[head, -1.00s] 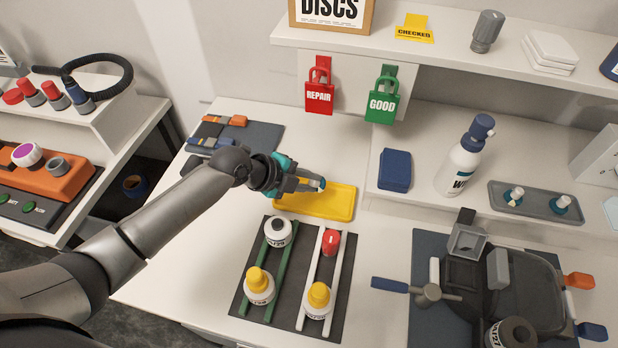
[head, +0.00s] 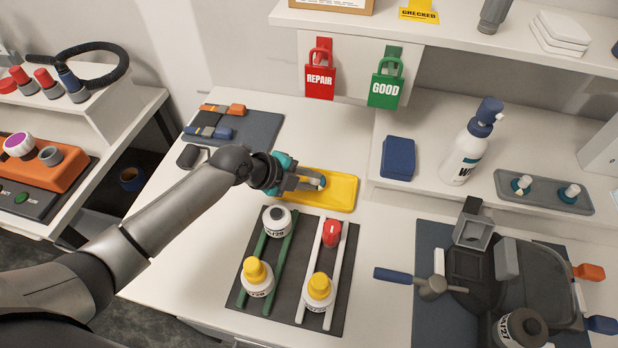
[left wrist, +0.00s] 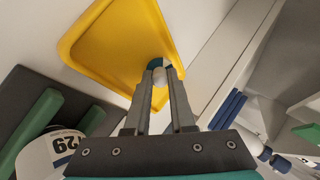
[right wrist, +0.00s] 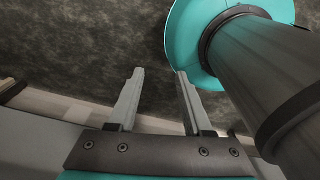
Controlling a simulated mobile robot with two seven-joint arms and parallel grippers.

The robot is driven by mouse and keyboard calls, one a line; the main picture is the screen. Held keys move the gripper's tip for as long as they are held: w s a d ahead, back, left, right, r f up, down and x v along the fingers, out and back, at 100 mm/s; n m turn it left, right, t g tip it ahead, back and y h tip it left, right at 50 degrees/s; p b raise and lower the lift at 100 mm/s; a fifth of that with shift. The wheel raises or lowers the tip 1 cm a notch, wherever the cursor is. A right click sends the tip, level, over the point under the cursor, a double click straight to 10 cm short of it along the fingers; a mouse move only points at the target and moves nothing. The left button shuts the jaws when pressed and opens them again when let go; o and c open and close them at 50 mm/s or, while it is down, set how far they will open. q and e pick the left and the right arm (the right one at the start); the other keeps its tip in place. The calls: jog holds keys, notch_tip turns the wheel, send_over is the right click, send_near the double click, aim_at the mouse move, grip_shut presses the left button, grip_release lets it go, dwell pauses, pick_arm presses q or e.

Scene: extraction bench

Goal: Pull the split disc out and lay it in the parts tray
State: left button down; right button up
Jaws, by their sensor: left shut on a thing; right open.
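My left gripper (head: 308,180) is shut on a small white and teal piece (head: 321,182), which looks like the split disc. The piece also shows between the fingertips in the left wrist view (left wrist: 159,74). Most of it is hidden by the fingers, so I cannot see a split. It is over the yellow parts tray (head: 340,198), low near the tray floor. I cannot tell whether it touches. The tray fills the upper part of the left wrist view (left wrist: 95,40). My right gripper (right wrist: 158,98) is open and empty in the right wrist view, with floor behind it.
A dark rack (head: 335,275) with several bottles stands just in front of the tray. A grey mat (head: 262,128) with tools lies behind left. A blue block (head: 397,158), a spray bottle (head: 470,145) and a grey tray (head: 545,192) are right. An opened device (head: 535,270) sits front right.

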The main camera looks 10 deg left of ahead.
pick_arm(q)
jog(key=shift+f, duration=0.3)
jog(key=c, duration=0.7)
grip_release()
jog(key=shift+s, duration=0.1)
jog(key=shift+f, duration=0.2)
jog(key=shift+s, duration=0.1)
